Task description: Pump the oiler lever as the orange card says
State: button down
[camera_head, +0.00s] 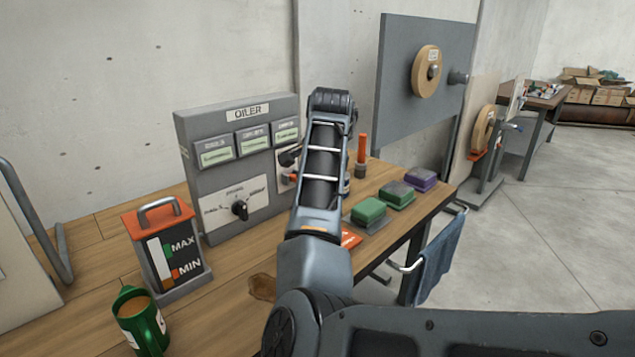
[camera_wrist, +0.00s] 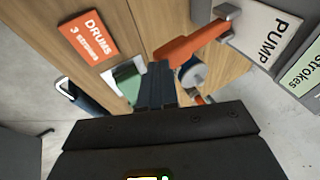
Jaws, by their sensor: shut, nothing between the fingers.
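The orange oiler lever (camera_wrist: 195,38) sticks out from a grey bracket beside the white PUMP plate (camera_wrist: 268,35) in the wrist view. My gripper (camera_wrist: 158,68) is shut and empty, its fingertips close to the lever's free end. I cannot tell if they touch. The orange card (camera_wrist: 88,38) lies on the wooden bench and reads "DRUMS 3 strokes". In the head view the grey oiler box (camera_head: 290,106) stands on the bench, with a dark selector knob (camera_head: 239,209) and several green displays. My arm hides the gripper and much of the pump side there.
A MAX/MIN oil gauge (camera_head: 160,255) and a green mug (camera_head: 137,318) stand at the left. Green blocks (camera_head: 370,210) and a purple block (camera_head: 421,180) lie at the right. An upright orange object (camera_head: 362,148) stands behind them. A blue cloth (camera_head: 440,255) hangs from the bench's edge.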

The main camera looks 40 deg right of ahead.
jog(key=v, duration=0.8)
jog(key=shift+s+b, duration=0.25)
jog(key=shift+b, duration=0.05)
jog(key=shift+a, duration=0.1)
dwell(0.6)
